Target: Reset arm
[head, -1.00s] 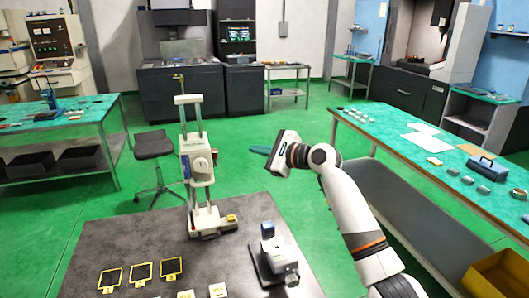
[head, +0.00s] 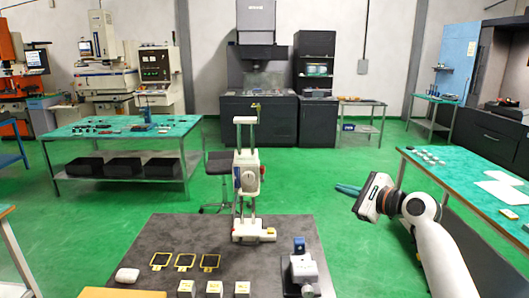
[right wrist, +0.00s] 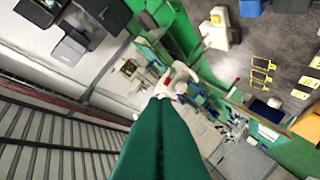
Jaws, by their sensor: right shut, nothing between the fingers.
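My right arm (head: 440,252) reaches in from the lower right of the head view, white with a dark band behind the gripper. My right gripper (head: 347,189) has teal fingers that point left, over the green floor beyond the dark table's right side. In the right wrist view its green fingers (right wrist: 160,108) lie together, with nothing between them. My left gripper is in neither view.
A dark table (head: 205,249) bears a tall white instrument (head: 248,180), a small grey device (head: 301,270), yellow-edged black squares (head: 185,260) and small white blocks (head: 214,287). A green-topped bench (head: 460,174) stands right. Open green floor (head: 345,232) lies between.

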